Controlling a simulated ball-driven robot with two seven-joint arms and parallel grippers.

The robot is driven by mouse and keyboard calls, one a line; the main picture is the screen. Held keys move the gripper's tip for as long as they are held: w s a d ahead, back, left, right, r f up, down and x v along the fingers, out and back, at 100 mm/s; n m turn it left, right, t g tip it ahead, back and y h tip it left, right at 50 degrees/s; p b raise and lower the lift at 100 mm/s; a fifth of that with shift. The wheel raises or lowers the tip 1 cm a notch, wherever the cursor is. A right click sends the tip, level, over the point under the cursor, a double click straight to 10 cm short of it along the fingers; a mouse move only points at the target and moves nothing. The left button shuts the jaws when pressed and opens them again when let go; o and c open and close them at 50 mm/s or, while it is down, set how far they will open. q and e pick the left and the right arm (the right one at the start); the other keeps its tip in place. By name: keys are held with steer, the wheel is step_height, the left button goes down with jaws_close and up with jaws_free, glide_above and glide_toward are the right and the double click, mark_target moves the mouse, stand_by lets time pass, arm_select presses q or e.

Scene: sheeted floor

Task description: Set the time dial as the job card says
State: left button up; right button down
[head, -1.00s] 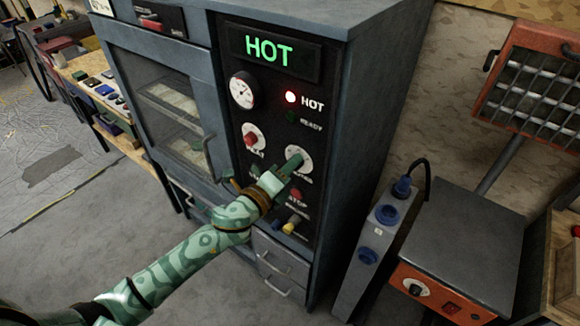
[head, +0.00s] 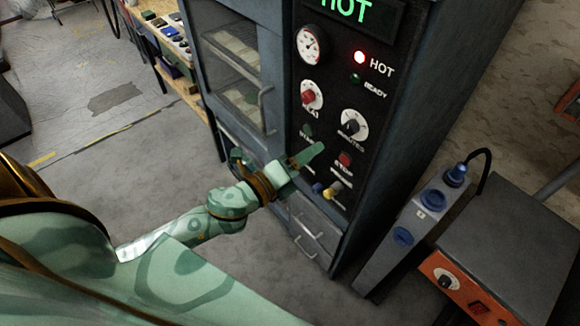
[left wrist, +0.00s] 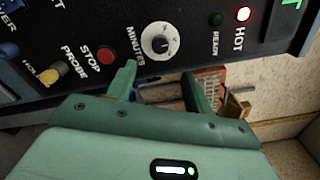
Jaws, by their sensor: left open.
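The time dial (head: 354,124), labelled MINUTES, is a dark knob on a white disc on the oven's black panel. It also shows in the left wrist view (left wrist: 160,42); its exact setting is too small to read. My left gripper (head: 274,156) is open and empty, below and left of the dial in the head view. In the left wrist view its two green fingers (left wrist: 160,88) stand apart, clear of the dial. No job card can be made out. My right gripper is not in view.
On the panel are a red-centred heat dial (head: 311,96), a gauge (head: 311,44), a lit red HOT lamp (head: 360,57), a dark READY lamp (head: 355,78) and a red STOP button (head: 344,160). A socket column (head: 405,236) and a grey-topped unit (head: 510,235) stand right.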

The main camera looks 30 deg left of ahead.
arm_select(q)
steer(key=v, duration=0.4)
steer(key=shift+s+a+b, duration=0.1)
steer(key=shift+s+b, duration=0.25)
steer(key=shift+b, duration=0.05)
steer(key=s+a+f+n+g+y, duration=0.15)
steer(key=a+f+n, duration=0.3)
steer(key=f, duration=0.55)
steer(key=s+a+f+n+g+y, duration=0.1)
steer(key=a+f+n+g+y, duration=0.2)
steer(key=f+n, duration=0.5)
steer(key=s+a+f+n+g+y, duration=0.1)
steer(key=s+f+n+g, duration=0.1)
steer(key=s+f, duration=0.35)
steer(key=s+a+f+n+g+b, duration=0.1)
steer(key=s+a+f, duration=0.15)
steer(key=f, duration=0.65)
steer(key=s+a+f+n+g+y, duration=0.1)
steer(key=s+f+n+g, duration=0.1)
steer(key=s+f, duration=0.35)
steer(key=s+d+f+n+g+b, duration=0.1)
steer(key=s+d+f+n+g, duration=0.2)
steer(key=s+f, duration=0.4)
steer(key=s+d+f+n+g, duration=0.3)
steer(key=s+f, duration=0.4)
steer(key=s, duration=0.5)
steer(key=shift+s+d+f+g+b, duration=0.3)
steer(key=shift+d+g+b, duration=0.1)
steer(key=shift+d, duration=0.4)
